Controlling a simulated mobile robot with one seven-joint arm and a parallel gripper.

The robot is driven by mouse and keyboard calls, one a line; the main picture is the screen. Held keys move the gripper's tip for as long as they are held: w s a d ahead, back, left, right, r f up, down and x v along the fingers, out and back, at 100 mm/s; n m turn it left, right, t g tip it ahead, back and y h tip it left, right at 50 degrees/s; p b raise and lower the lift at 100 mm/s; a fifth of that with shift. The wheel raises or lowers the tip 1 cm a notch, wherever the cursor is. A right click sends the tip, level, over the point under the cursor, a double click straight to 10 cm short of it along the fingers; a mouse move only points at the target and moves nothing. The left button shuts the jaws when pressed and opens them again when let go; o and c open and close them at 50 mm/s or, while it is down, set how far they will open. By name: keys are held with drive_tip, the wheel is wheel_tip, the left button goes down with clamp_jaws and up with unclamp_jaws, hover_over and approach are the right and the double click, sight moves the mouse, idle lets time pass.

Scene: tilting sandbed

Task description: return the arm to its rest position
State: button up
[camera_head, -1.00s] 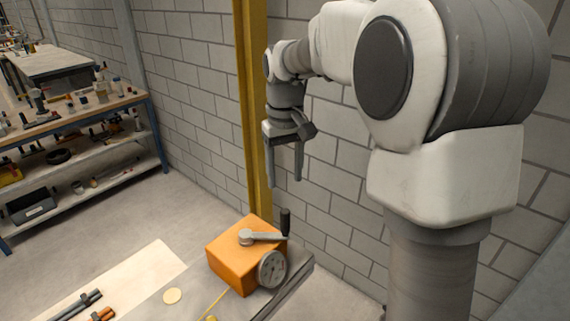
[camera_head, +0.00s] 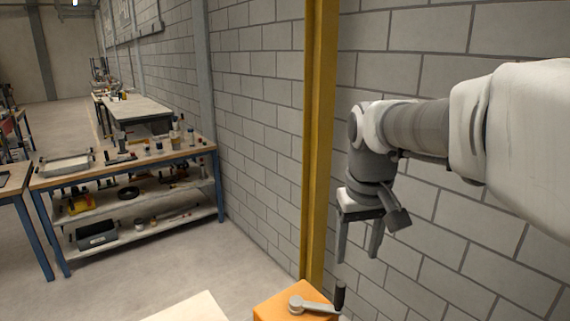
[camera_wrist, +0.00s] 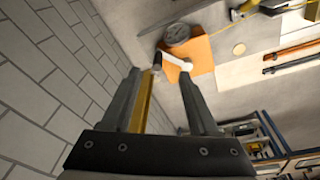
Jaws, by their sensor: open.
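My gripper (camera_head: 358,254) hangs with its fingers pointing down at the right of the head view, in front of the block wall. Its two fingers are apart, with nothing between them. In the wrist view my gripper (camera_wrist: 168,82) also shows open and empty. Below it stands an orange box (camera_head: 290,303) with a grey crank and black handle on top, cut off by the lower edge of the head view. The orange box also shows in the wrist view (camera_wrist: 197,58), beyond the fingertips and apart from them.
A yellow post (camera_head: 319,140) stands close to the left of my gripper, against the block wall (camera_head: 258,110). A workbench (camera_head: 140,160) with tools and lower shelves stands further left. A dark rod (camera_wrist: 288,67) and an orange rod lie on a pale board. Open floor lies between.

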drive_tip(key=s+f+m+t, duration=0.1)
drive_tip(key=s+f+t, duration=0.1)
drive_tip(key=s, duration=1.3)
drive_tip(key=shift+d+f+t, duration=0.2)
drive_tip(key=shift+f+t, duration=0.2)
drive_tip(key=shift+t, duration=0.5)
